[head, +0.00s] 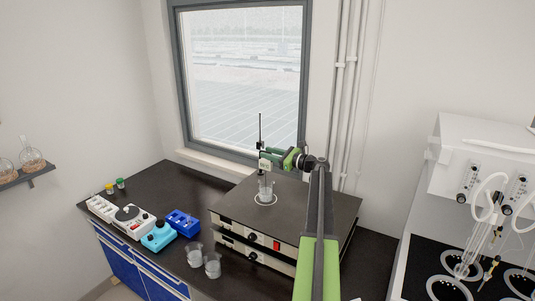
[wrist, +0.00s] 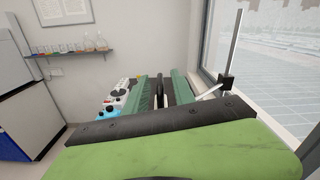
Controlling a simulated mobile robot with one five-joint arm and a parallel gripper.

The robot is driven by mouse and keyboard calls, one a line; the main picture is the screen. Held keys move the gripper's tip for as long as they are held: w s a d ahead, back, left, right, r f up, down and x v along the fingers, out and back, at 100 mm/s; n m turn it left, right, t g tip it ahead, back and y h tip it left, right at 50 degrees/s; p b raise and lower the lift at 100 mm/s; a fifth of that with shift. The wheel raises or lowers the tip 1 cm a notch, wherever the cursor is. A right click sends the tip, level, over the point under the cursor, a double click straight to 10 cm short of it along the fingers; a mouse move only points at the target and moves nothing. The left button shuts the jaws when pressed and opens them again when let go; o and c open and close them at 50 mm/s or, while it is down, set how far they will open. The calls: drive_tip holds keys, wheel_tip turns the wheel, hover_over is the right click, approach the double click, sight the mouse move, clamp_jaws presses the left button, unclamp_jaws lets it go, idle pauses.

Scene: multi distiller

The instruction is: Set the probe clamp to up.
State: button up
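A thin upright rod (head: 260,128) stands behind the beaker on the upper hotplate, with a small dark clamp (head: 259,146) low on it. In the wrist view the rod (wrist: 235,45) and its dark clamp block (wrist: 226,82) are at the right, and a pale arm reaches left from the block. A glass beaker (head: 265,188) stands on a white ring on the hotplate. My gripper (head: 265,163) is just above the beaker, beside the rod. In the wrist view its fingers (wrist: 161,92) are apart, with a dark upright piece between them; contact is unclear.
Two stacked hotplate units (head: 253,238) stand on the dark bench (head: 140,197). Two beakers (head: 212,265), a blue rack (head: 182,222), a cyan device (head: 159,236) and a white device (head: 130,217) are to the left. A window (head: 247,75) is behind. Glassware apparatus (head: 485,190) is at the right.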

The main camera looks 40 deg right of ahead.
drive_tip(key=shift+w+a, duration=0.1)
drive_tip(key=shift+w, duration=0.45)
drive_tip(key=shift+c, duration=0.3)
clamp_jaws()
idle(0.8)
